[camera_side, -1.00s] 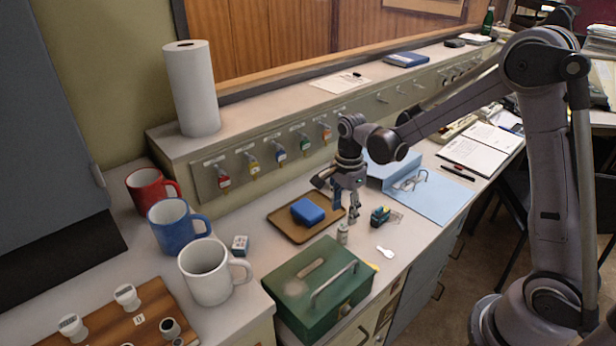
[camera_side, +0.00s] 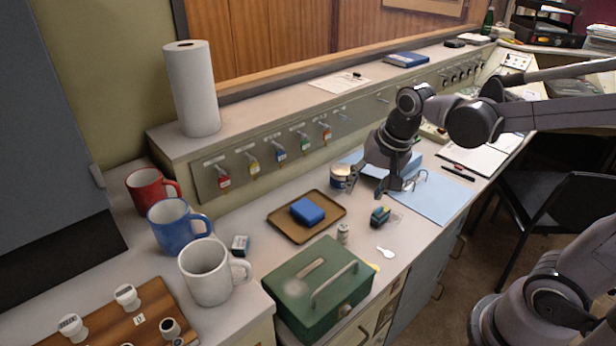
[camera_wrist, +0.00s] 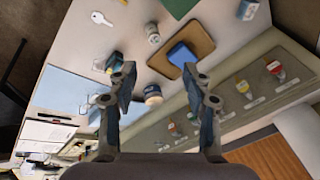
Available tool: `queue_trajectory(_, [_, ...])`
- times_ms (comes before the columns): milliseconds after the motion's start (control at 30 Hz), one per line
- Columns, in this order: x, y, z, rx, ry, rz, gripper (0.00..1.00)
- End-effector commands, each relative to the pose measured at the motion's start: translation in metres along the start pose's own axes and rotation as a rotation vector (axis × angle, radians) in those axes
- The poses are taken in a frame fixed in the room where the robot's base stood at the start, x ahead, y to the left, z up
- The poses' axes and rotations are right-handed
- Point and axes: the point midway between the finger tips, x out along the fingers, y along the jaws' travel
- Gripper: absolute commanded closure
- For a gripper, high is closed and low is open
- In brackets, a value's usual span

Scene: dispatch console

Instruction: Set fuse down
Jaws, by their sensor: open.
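A small grey-white upright cylinder (camera_side: 343,234), which looks like the fuse, stands on the counter between the tray and the green box. It also shows in the wrist view (camera_wrist: 153,35). My gripper (camera_side: 368,193) is open and empty, behind and to the right of the cylinder and clear of it, near the blue folder. In the wrist view my two fingers (camera_wrist: 160,80) are spread wide with nothing gripped between them. The brown tray (camera_side: 330,203) holds a blue block (camera_side: 307,211).
A round tin (camera_side: 341,178) stands close to my gripper. The green cash box (camera_side: 312,297) is in front. Mugs stand at left. Blue folder (camera_side: 437,195) lies to the right.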

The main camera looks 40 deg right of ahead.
Motion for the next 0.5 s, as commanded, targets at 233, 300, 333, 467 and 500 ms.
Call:
queue_trajectory(233, [-0.024,0.019,0.032,-0.453,0.135,-0.096,0.50])
queue_trajectory(300, [-0.026,0.024,0.038,-0.560,0.174,-0.110,0.50])
queue_trajectory(333, [-0.027,0.025,0.041,-0.601,0.190,-0.115,0.50])
queue_trajectory(467, [-0.029,0.030,0.048,-0.733,0.241,-0.126,0.50])
queue_trajectory(500, [-0.029,0.031,0.049,-0.759,0.252,-0.128,0.50])
